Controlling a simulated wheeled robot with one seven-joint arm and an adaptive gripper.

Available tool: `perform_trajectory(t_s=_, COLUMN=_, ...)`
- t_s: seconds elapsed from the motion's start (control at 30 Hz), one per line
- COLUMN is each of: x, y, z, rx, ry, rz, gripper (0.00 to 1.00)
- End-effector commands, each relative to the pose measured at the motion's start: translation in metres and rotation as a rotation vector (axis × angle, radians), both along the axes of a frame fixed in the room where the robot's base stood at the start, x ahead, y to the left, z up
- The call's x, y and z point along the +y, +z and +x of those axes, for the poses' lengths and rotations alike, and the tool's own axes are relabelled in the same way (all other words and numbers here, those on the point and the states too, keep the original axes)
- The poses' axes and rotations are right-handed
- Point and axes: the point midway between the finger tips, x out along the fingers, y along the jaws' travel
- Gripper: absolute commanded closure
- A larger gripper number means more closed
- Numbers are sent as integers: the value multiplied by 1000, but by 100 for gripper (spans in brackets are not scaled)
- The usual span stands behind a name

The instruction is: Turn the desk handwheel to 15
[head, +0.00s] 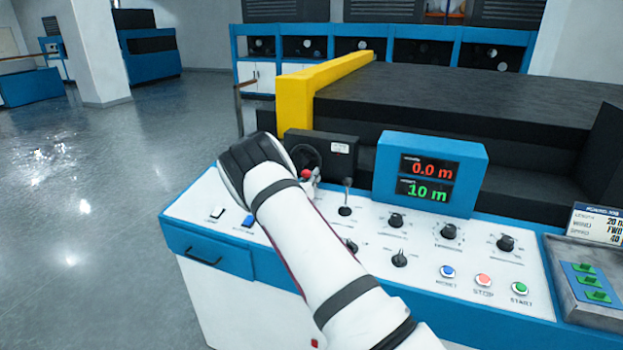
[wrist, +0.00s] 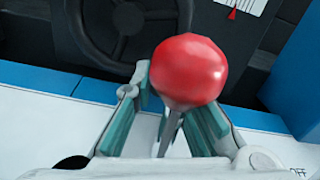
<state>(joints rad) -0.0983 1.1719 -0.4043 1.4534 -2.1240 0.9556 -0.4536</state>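The black handwheel (head: 305,157) stands on the front of a dark box at the desk's back left. It shows close up in the wrist view (wrist: 122,25), its lower part in view. A dial plate with a red pointer (wrist: 232,14) is right of it; its numbers are unreadable. My gripper (wrist: 172,110) is at the desk, just in front of the wheel. Its teal-padded fingers are apart, either side of a thin grey stem with a red ball knob (wrist: 188,70). The ball hides the right fingertip. The knob also shows in the head view (head: 306,174).
Several black knobs and the reset, stop and start buttons (head: 483,281) are farther right. The display (head: 430,170) reads 0.0 m and 10 m. A yellow frame (head: 300,95) rises behind. The floor at left is clear.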

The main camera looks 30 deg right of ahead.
Motion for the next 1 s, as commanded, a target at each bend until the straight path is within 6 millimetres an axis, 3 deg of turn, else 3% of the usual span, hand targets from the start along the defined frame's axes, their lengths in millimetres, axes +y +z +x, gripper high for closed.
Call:
perform_trajectory(t_s=0.67, x=3, y=-6, z=3, rx=-105, ry=-2, rz=86, gripper=100)
perform_trajectory(t_s=0.7, x=3, y=-7, z=3, rx=-105, ry=-2, rz=86, gripper=84)
perform_trajectory(t_s=0.8, x=3, y=-7, z=3, rx=-105, ry=-2, rz=86, gripper=66)
perform_trajectory(t_s=1.0, x=3, y=-6, z=4, rx=-106, ry=-1, rz=85, gripper=66)
